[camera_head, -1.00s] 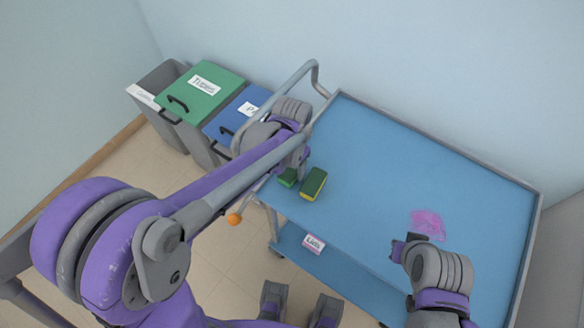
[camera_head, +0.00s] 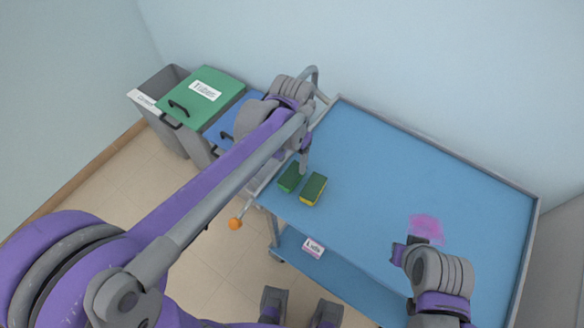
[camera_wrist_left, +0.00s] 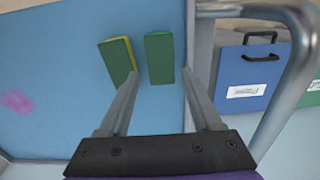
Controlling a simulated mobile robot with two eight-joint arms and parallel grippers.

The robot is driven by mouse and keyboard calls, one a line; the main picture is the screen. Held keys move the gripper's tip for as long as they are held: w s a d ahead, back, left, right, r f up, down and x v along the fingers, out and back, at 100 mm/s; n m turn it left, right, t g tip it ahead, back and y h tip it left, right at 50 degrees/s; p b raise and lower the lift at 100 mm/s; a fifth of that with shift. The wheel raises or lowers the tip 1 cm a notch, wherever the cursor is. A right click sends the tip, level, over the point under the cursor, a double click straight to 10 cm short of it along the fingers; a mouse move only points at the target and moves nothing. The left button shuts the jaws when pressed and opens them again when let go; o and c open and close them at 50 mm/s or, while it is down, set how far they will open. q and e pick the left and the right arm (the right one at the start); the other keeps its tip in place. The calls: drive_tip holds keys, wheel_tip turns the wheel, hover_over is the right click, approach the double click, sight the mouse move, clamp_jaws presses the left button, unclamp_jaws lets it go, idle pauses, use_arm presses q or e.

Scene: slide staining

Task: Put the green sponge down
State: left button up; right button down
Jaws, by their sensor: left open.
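The green sponge (camera_head: 290,177) lies on the blue top of the cart (camera_head: 400,150), near its left edge. A second sponge, green on top with a yellow side (camera_head: 313,188), lies just right of it, with a small gap between them. My left gripper (camera_head: 304,163) is beside and above the green sponge. In the left wrist view its two fingers (camera_wrist_left: 160,80) are apart and empty, with the green sponge (camera_wrist_left: 159,55) beyond them and the yellow-sided sponge (camera_wrist_left: 117,60) to its left. My right gripper (camera_head: 406,250) is low over the cart's front, its jaws unclear.
A pink stain (camera_head: 426,227) marks the cart top near my right gripper. A grey rail (camera_head: 313,80) rises at the cart's left end. Beyond it stand bins with green (camera_head: 205,98) and blue lids (camera_wrist_left: 253,65). The middle and back of the cart top are clear.

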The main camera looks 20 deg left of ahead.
sight(290, 176)
drive_tip(key=shift+r, duration=0.25)
use_arm(q)
wheel_tip(290, 176, up, 5)
use_arm(e)
drive_tip(key=shift+w, duration=0.1)
use_arm(q)
drive_tip(key=s+a+f+n+t, duration=0.2)
drive_tip(key=s+a+f, duration=0.1)
drive_tip(key=s, duration=0.4)
drive_tip(key=s+a+f+n+t, duration=0.2)
drive_tip(key=s+a+f+t, duration=0.1)
drive_tip(key=s, duration=0.5)
drive_tip(key=shift+a+f, duration=0.25)
drive_tip(key=shift+a, duration=0.05)
